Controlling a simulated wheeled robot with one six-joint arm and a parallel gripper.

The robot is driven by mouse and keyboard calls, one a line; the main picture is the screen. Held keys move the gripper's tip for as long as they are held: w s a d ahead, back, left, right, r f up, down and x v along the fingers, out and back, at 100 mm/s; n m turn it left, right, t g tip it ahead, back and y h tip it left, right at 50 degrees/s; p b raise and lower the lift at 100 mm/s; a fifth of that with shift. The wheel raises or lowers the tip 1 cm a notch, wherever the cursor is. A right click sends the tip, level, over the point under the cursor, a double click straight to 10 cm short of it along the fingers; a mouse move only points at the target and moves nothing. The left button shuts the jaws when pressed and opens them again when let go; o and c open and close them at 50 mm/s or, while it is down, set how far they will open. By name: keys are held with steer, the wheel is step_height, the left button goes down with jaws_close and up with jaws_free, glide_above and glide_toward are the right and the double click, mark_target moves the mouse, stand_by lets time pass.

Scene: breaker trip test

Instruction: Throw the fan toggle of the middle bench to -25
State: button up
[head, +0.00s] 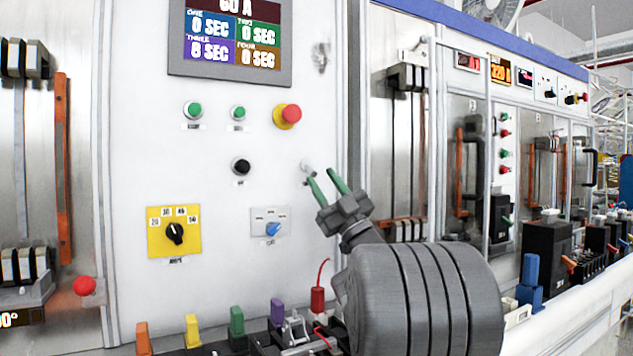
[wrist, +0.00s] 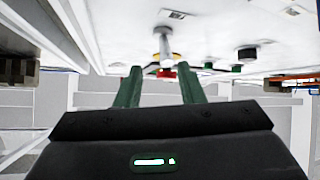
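A small silver toggle (head: 306,167), which I take to be the fan toggle, sticks out of the white middle panel (head: 140,100). In the wrist view its metal lever (wrist: 164,46) stands just beyond my fingertips, roughly in line with the gap between them. Its label is too small to read. My gripper (head: 322,176) has two green fingers spread apart with nothing between them. In the wrist view my gripper (wrist: 161,72) is also open, close to the panel face. I cannot tell whether a finger touches the toggle.
A red emergency button (head: 289,114) on a yellow base sits above the toggle. A black knob (head: 241,166), a blue selector (head: 274,229) and a yellow dial plate (head: 153,240) are to its left. Colored plugs (head: 277,312) and a red lead (head: 318,298) stand below.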

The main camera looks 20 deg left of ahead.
mark_target(310, 170)
steer(key=s+d, duration=0.3)
steer(key=d, duration=0.6)
steer(key=shift+s+d, duration=0.3)
steer(key=shift+s, duration=0.05)
steer(key=w+a, duration=0.1)
steer(key=a, duration=0.3)
steer(key=w+a, duration=0.2)
steer(key=a, duration=0.1)
steer(key=w+a, duration=0.1)
steer(key=a, duration=0.3)
steer(key=shift+w+a+r, duration=0.15)
steer(key=shift+a+r, duration=0.05)
steer(key=shift+a, duration=0.15)
steer(key=shift+a+r, duration=0.2)
steer(key=shift+r, duration=0.2)
steer(key=shift+f, duration=0.15)
